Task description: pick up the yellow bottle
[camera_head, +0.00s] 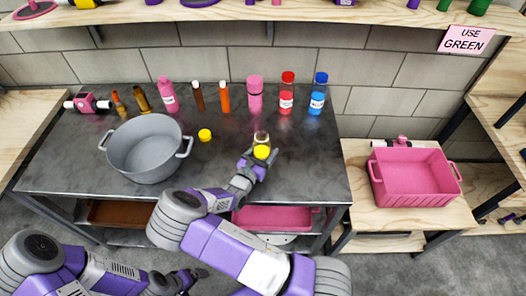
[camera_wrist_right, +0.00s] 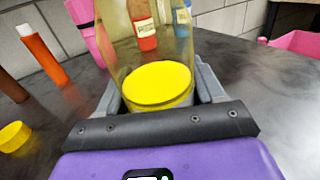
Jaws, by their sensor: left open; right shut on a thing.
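The yellow bottle (camera_head: 262,141) is a clear vessel with bright yellow in its lower part, at the right of the dark table. My right gripper (camera_head: 256,164) is shut on it, with fingers on both sides. In the right wrist view the bottle (camera_wrist_right: 150,45) rises between the fingers of the right gripper (camera_wrist_right: 160,95), with a yellow disc inside. I cannot tell whether its base touches the table. My left gripper (camera_head: 190,278) is open and empty, low in front of the table, away from the bottle.
A small yellow cap-like piece (camera_head: 204,135) lies between the bottle and the grey pot (camera_head: 148,148). A row of bottles, including a pink one (camera_head: 255,95) and a blue one (camera_head: 318,95), stands along the back. A pink crate (camera_head: 415,178) sits on the right wooden table.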

